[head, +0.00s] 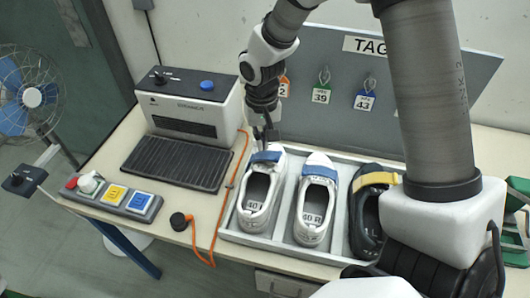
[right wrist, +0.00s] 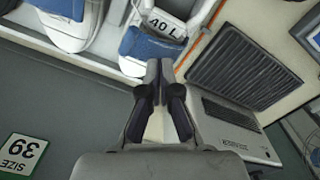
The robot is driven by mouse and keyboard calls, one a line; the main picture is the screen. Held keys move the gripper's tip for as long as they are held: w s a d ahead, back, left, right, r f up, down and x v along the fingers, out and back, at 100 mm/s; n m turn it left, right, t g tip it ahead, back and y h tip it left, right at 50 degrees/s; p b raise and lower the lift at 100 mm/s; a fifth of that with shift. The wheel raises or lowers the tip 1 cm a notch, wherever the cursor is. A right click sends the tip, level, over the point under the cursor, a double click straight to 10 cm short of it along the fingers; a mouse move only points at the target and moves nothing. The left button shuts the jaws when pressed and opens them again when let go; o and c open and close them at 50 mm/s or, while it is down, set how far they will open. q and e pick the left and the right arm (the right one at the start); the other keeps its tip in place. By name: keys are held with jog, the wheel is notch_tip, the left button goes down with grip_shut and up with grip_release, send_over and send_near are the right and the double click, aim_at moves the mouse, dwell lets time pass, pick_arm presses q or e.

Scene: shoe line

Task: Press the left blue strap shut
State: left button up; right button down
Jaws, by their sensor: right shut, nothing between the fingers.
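The left shoe (head: 256,192) is white and lies in a grey tray (head: 280,243). Its blue strap (head: 268,156) lies across the upper; I cannot tell whether it is fully pressed down. My right gripper (head: 266,132) is shut and empty, pointing down just behind this strap, close to the shoe's toe. In the right wrist view the shut fingertips (right wrist: 160,72) are beside the blue strap (right wrist: 148,46) of the shoe labelled 40 L; contact is unclear. The middle white shoe (head: 313,205) has its own blue strap (head: 319,172). My left gripper is not in view.
A dark shoe with a yellow strap (head: 376,180) is at the tray's right, partly behind my arm. A grey tag board (head: 330,85) stands behind. A machine (head: 190,103) and an orange cable (head: 228,190) are to the left.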

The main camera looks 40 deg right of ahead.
aim_at(262, 154)
jog(key=shift+w+f, duration=0.1)
dwell(0.5)
jog(key=shift+f+b, duration=1.25)
jog(key=shift+f, duration=0.7)
jog(key=shift+r, duration=0.1)
notch_tip(262, 154, up, 9)
jog(key=p, duration=0.8)
jog(key=shift+p, duration=0.35)
